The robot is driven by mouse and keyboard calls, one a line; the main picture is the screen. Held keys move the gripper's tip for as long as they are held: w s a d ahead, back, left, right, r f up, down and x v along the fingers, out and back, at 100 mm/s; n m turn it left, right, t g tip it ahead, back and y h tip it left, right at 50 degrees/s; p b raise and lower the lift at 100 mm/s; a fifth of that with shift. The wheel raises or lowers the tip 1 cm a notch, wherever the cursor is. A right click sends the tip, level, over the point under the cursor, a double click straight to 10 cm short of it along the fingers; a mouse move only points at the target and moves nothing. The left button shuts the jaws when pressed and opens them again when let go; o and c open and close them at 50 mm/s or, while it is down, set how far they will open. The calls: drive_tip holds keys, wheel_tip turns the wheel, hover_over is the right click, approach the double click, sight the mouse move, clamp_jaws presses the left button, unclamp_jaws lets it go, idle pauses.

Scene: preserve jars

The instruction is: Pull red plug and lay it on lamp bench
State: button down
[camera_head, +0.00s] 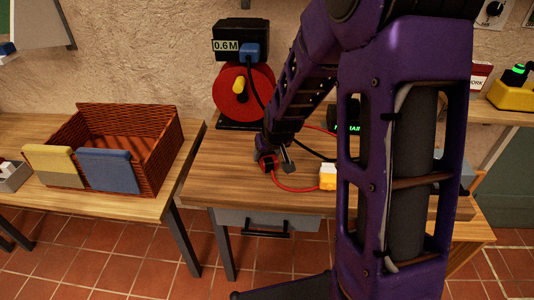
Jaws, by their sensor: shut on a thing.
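The red plug (266,163) is between the fingers of my gripper (277,163), over the left part of the middle wooden bench (228,178). A red cord (290,188) runs from the plug in a low loop to the right, toward a yellow and white block (328,177) on the bench. Whether the plug touches the bench top is hard to tell. My arm hides much of the bench's right side. No thing in view is plainly marked as the lamp bench.
A red cable reel (226,92) stands at the back under a black box (229,45) with a blue plug (250,51). A wicker basket (164,165) with cloths sits on the left bench (100,204). A yellow device (510,94) with a green light stands on the right bench (487,114).

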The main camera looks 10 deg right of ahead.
drive_tip(key=shift+f, duration=0.7)
drive_tip(key=shift+c, duration=0.5)
unclamp_jaws()
drive_tip(key=p+v, duration=1.1)
drive_tip(key=v, duration=0.6)
drive_tip(key=shift+r, duration=0.2)
